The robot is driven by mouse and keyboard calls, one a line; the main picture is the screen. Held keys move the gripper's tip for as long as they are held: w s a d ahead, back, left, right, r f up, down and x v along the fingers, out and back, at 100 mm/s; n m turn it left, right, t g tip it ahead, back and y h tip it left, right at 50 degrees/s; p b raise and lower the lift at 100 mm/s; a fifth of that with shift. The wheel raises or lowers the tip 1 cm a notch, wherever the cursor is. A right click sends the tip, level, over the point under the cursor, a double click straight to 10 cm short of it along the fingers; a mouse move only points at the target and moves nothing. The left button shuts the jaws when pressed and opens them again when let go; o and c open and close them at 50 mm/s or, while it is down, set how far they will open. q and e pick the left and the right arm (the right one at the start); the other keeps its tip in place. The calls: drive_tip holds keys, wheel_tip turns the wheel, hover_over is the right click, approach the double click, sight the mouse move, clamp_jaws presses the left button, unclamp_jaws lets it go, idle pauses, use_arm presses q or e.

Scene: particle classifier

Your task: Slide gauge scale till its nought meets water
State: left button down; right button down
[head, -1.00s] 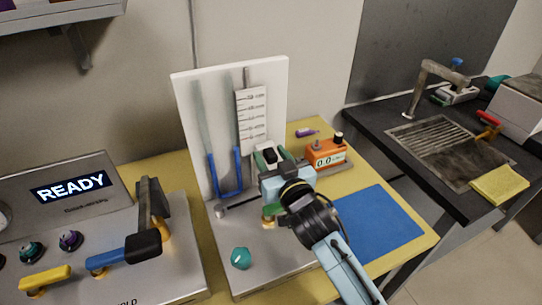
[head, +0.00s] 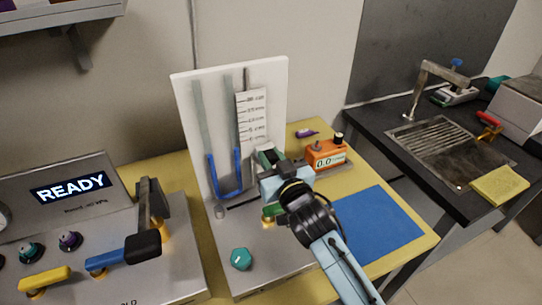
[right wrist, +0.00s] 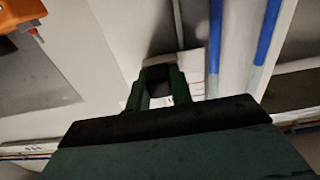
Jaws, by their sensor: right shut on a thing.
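The white gauge scale (head: 252,113), with dark marks and centimetre labels, stands upright on the white gauge board (head: 272,80). Blue water (head: 238,175) fills the lower part of the U-tube beside it, and its right column stands close to the scale's left edge. My right gripper (head: 265,153) is shut at the scale's lower end and hides its lowest marks and its nought. In the right wrist view, my right gripper's green fingers (right wrist: 158,85) close on a dark block (right wrist: 157,80), with blue water columns (right wrist: 267,30) to the right. My left gripper is out of view.
An orange meter (head: 325,155) stands just right of my gripper. A blue mat (head: 375,225) lies in front of it. A teal knob (head: 241,259) is on the gauge base. A READY console (head: 75,190) with levers stands at left.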

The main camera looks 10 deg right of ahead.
drive_tip(key=shift+f, duration=0.85)
drive_tip(key=shift+r, duration=0.1)
drive_tip(key=c, duration=1.2)
unclamp_jaws()
drive_tip(key=shift+c, duration=0.2)
drive_tip(key=shift+s, duration=0.1)
drive_tip(key=s+d, duration=0.2)
drive_tip(key=s, duration=1.1)
drive_tip(key=shift+d+p, duration=0.25)
drive_tip(key=shift+p, duration=0.1)
